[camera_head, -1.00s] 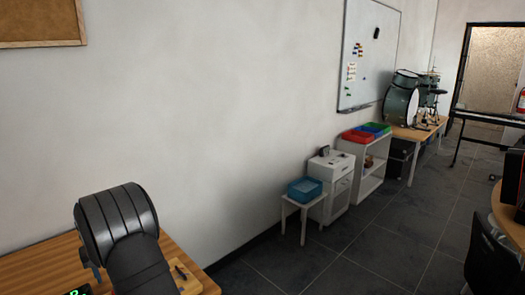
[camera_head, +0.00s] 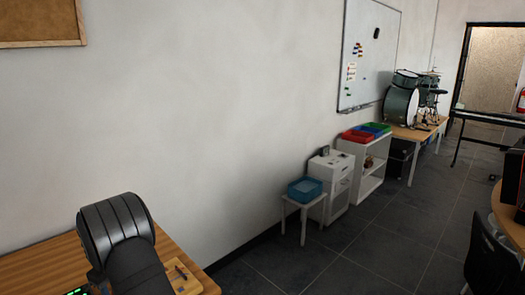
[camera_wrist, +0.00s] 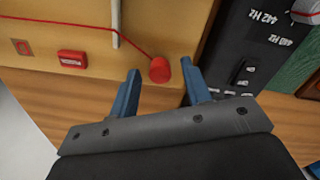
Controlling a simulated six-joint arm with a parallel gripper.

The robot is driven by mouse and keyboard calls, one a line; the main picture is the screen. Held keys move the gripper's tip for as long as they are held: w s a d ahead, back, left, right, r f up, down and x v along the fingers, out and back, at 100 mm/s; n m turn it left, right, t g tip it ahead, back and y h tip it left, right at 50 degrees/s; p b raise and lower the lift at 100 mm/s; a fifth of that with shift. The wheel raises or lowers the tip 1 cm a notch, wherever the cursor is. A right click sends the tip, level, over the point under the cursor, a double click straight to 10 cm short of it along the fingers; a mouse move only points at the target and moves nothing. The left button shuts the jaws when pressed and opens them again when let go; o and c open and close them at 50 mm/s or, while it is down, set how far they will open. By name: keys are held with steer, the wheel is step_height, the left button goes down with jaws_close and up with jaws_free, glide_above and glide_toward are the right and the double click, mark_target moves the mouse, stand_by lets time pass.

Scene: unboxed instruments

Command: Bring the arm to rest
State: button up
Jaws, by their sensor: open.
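My gripper (camera_wrist: 163,92) shows in the wrist view with its two blue fingers apart and nothing held between them. Just beyond the fingertips lies a tan board or box (camera_wrist: 115,65) with a red knob (camera_wrist: 159,69), a red string and a small red block (camera_wrist: 72,59). A black device with white markings such as "442 Hz" (camera_wrist: 255,45) lies to the right of the fingers. In the head view my dark arm is over the wooden table at the lower left, and the gripper itself is hidden there.
The wooden table (camera_head: 45,262) stands against the white wall. A white stool (camera_head: 303,207) holds a blue bin (camera_head: 305,189). A white cabinet (camera_head: 333,180), shelf and drum kit (camera_head: 402,105) stand farther along the wall. The grey floor (camera_head: 375,245) is mostly clear.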

steer(key=shift+r+n, duration=0.1)
steer(key=shift+n, duration=0.7)
step_height(320, 180, up, 10)
steer(key=shift+r, duration=0.1)
steer(key=o, duration=1.2)
steer(key=shift+o, duration=0.2)
steer(key=s+d+r+m+t+y, duration=0.1)
steer(key=s+d+r+m+t, duration=0.1)
steer(key=d+r+m+t, duration=0.2)
steer(key=d+r+m, duration=0.3)
steer(key=d+r, duration=0.2)
steer(key=r, duration=0.1)
steer(key=shift+d+r, duration=0.3)
steer(key=shift+r, duration=0.05)
steer(key=x, duration=1)
steer(key=shift+w, duration=0.25)
steer(key=shift+r, duration=0.2)
steer(key=v, duration=1)
steer(key=shift+s, duration=0.2)
steer(key=shift+f, duration=0.1)
